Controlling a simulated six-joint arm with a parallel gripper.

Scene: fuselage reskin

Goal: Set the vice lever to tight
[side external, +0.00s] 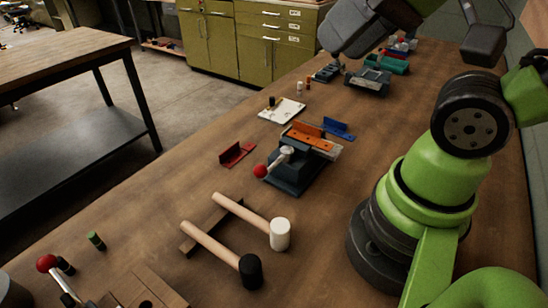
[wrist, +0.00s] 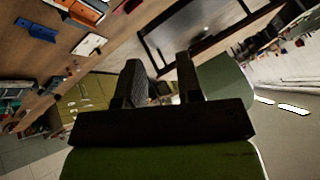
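The vice (side external: 297,175) stands on the wooden bench in the side view, with a dark base and an orange strip (side external: 310,141) along its top. Its lever (side external: 275,162) has a pale shaft and a red ball end (side external: 260,171), pointing toward the lower left. The orange strip seems to show at the top left of the wrist view (wrist: 78,10); the lever cannot be made out there. My gripper (wrist: 158,62) is open, its two dark fingers apart with nothing between them. It is raised away from the vice. In the side view its fingertips cannot be made out clearly.
A red bracket (side external: 237,154), a blue bracket (side external: 339,129) and a white board (side external: 282,110) lie around the vice. Two mallets (side external: 224,245) lie in front. Another red-ball lever (side external: 46,263) stands at bottom left. Teal and grey fixtures (side external: 386,64) are at the back.

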